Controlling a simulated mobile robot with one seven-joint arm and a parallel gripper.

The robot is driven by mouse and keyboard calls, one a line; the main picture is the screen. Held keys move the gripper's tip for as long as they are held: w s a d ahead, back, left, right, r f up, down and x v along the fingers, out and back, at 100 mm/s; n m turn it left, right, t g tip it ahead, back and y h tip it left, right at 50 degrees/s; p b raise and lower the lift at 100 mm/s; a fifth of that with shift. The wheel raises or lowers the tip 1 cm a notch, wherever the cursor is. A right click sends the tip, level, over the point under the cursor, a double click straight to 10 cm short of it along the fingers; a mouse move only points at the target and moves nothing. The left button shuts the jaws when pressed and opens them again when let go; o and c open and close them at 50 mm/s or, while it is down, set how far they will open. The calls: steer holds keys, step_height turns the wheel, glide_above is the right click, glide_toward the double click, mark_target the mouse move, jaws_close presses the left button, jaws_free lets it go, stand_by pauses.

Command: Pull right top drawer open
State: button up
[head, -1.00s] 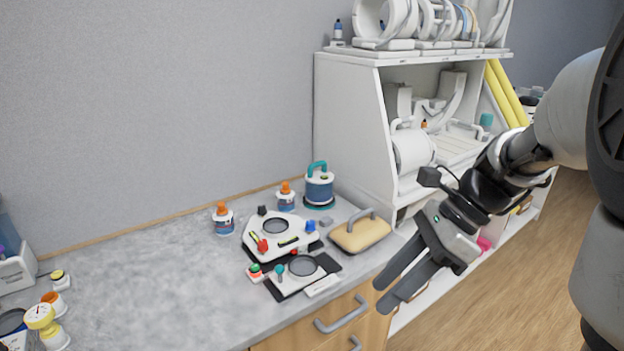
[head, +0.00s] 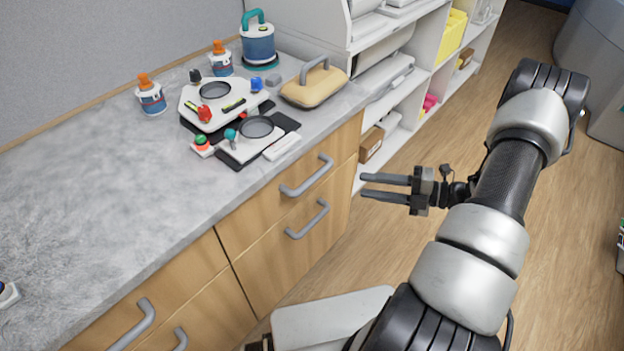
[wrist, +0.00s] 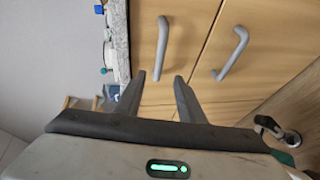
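The right top drawer (head: 268,212) is a light wood front under the counter and looks shut. Its grey bar handle (head: 307,177) also shows in the wrist view (wrist: 162,48). My gripper (head: 364,186) is open and empty, to the right of the handle and apart from it in the head view. In the wrist view my gripper (wrist: 160,78) has its two fingers spread, with the top handle just beyond the gap between the fingertips. A lower handle (head: 308,220) sits on the drawer below and shows right of the top one in the wrist view (wrist: 233,53).
The grey counter (head: 90,215) overhangs the drawers. A tan block with a handle (head: 314,86) and a white device (head: 225,98) stand on it. A left drawer handle (head: 133,325) is nearer. White shelves (head: 405,98) stand beyond. The wood floor (head: 395,240) is clear.

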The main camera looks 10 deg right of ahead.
mark_target(313, 179)
steer(key=b+x, duration=0.1)
steer(key=x, duration=1.5)
steer(key=shift+a+f, duration=0.1)
jaws_close()
